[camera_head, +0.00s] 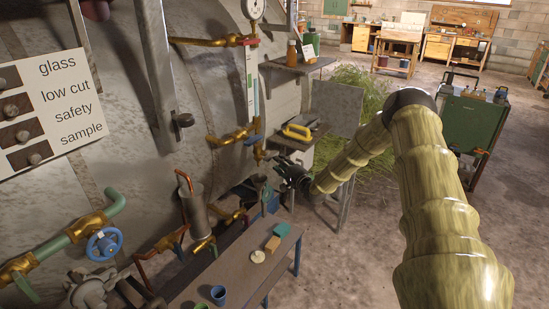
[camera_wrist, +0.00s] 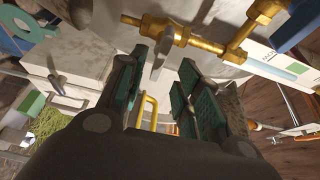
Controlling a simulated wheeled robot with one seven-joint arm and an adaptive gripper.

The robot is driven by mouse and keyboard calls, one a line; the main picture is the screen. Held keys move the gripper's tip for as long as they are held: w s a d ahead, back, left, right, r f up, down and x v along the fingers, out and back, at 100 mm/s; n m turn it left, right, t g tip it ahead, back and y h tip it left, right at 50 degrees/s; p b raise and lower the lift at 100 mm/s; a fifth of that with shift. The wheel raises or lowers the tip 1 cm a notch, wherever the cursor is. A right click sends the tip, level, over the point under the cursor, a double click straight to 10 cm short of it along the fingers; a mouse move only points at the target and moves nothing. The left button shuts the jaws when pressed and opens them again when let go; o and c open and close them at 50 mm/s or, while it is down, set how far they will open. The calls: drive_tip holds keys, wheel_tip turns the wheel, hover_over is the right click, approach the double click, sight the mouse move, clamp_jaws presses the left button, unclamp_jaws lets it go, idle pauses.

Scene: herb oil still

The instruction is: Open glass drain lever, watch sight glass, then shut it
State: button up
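The gauge's sight glass (camera_head: 249,80) stands upright on the tank front in the head view, between a red upper lever (camera_head: 248,40) and a blue lower lever (camera_head: 253,140). My gripper (camera_head: 284,173) is just below and right of its lower end. In the wrist view, my gripper (camera_wrist: 165,64) is open, with green-padded fingers apart. A grey lever (camera_wrist: 162,54) on a brass valve (camera_wrist: 178,33) shows between the fingertips; I cannot tell whether they touch it. Part of the glass's tube (camera_wrist: 285,64) shows at right. The drain lever is hard to make out in the head view.
A sign (camera_head: 55,112) reads glass, low cut, safety, sample, with knobs beside the words. A small table (camera_head: 228,272) with a blue cup (camera_head: 218,294) and blocks stands below. Brass pipes and a blue handwheel (camera_head: 104,244) project at left.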

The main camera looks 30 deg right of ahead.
sight(271, 156)
drive_tip(key=shift+w+p, duration=0.55)
drive_tip(key=shift+w, duration=2.1)
clamp_jaws()
